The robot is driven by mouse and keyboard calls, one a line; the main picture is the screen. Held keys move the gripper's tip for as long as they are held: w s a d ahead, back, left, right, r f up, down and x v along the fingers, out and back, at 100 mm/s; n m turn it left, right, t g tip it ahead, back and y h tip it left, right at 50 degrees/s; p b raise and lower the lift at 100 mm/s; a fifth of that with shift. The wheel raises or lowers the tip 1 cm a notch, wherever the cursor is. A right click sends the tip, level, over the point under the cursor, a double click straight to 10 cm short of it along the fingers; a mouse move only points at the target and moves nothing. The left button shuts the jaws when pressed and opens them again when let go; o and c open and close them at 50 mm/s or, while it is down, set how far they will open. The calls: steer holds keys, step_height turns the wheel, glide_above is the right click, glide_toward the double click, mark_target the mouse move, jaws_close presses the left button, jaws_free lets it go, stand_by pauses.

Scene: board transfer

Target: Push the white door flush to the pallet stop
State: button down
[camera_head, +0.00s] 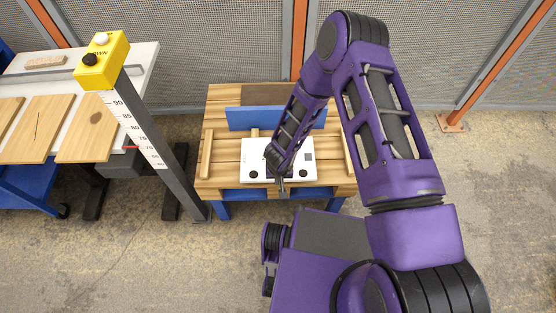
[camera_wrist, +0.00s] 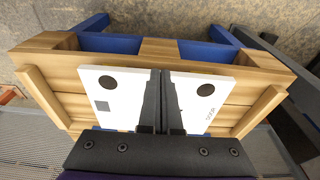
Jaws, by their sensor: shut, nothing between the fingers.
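The white door (camera_head: 302,173) is a flat white panel with dark round spots and a grey square. It lies flat on the wooden pallet (camera_head: 222,165). The upright blue board (camera_head: 250,119), apparently the pallet stop, stands behind it, with a narrow strip of wood seeming to show between them. My gripper (camera_head: 282,191) is shut and empty, pointing down at the door's near edge. In the wrist view its fingertips (camera_wrist: 161,72) reach that edge; contact is unclear.
Wooden side rails (camera_head: 207,153) flank the door on the pallet, with bare wood between. A white bench (camera_head: 140,62) with wooden boards stands left, beside a grey post (camera_head: 150,140) with a scale and yellow button box (camera_head: 102,61). Mesh fencing (camera_head: 220,40) closes the back.

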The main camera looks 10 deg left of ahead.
steer(key=shift+w+a+f+p, duration=0.15)
steer(key=shift+w+a+f, duration=0.1)
steer(key=shift+w+f, duration=0.65)
steer(key=shift+w+a+f+p, duration=0.1)
steer(key=shift+w+a+f, duration=0.3)
steer(key=shift+w, duration=0.75)
steer(key=shift+w+a+f+p, duration=0.15)
steer(key=shift+w+f, duration=0.65)
steer(key=shift+w, duration=0.25)
steer(key=shift+w+a+f+p, duration=0.15)
steer(key=shift+w+p, duration=0.3)
steer(key=shift+w, duration=0.6)
steer(key=shift+w+a+f+b, duration=0.15)
steer(key=shift+w+f+b, duration=0.05)
steer(key=shift+w+b, duration=0.25)
steer(key=shift+s+r, duration=0.1)
steer(key=shift+r, duration=0.05)
steer(key=shift+s+d+r+p, duration=0.15)
steer(key=shift+s+p, duration=0.2)
steer(key=shift+s, duration=0.3)
steer(key=shift+s+d+f+p, duration=0.1)
steer(key=shift+s+p, duration=0.25)
steer(key=shift+s, duration=0.25)
